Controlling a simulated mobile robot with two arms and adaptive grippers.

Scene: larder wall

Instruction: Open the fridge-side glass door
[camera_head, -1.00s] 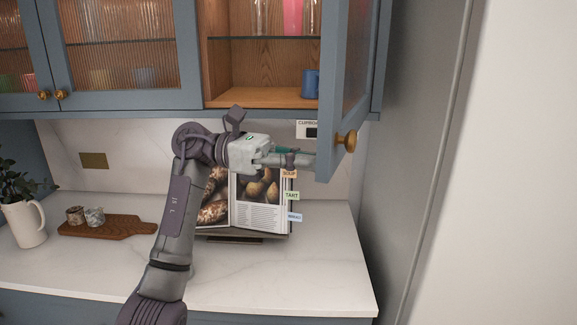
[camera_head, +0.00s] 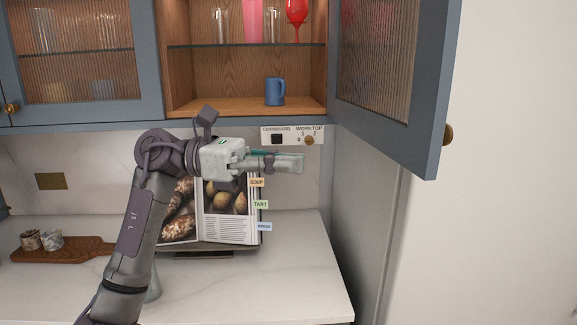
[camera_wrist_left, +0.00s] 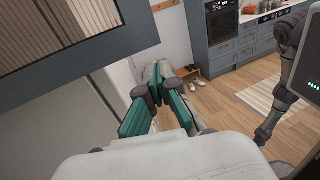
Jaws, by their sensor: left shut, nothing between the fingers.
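The fridge-side glass door (camera_head: 380,85), a blue-grey frame with ribbed glass and a brass knob (camera_head: 448,133), stands swung wide open at the right. The cabinet behind it is exposed. My left gripper (camera_head: 298,163) is shut and empty below the cabinet, left of the door's lower corner, with a visible gap to it in the head view. In the left wrist view the door (camera_wrist_left: 85,45) fills the upper left, and the shut fingers (camera_wrist_left: 158,75) point past its lower edge. My right gripper is not seen.
A blue mug (camera_head: 275,91) stands on the cabinet floor; glasses stand on the glass shelf (camera_head: 245,44). An open cookbook (camera_head: 228,212) stands on the worktop (camera_head: 260,285) behind my arm. A wooden board (camera_head: 75,249) with small jars lies at left. A tall panel (camera_head: 365,210) stands right.

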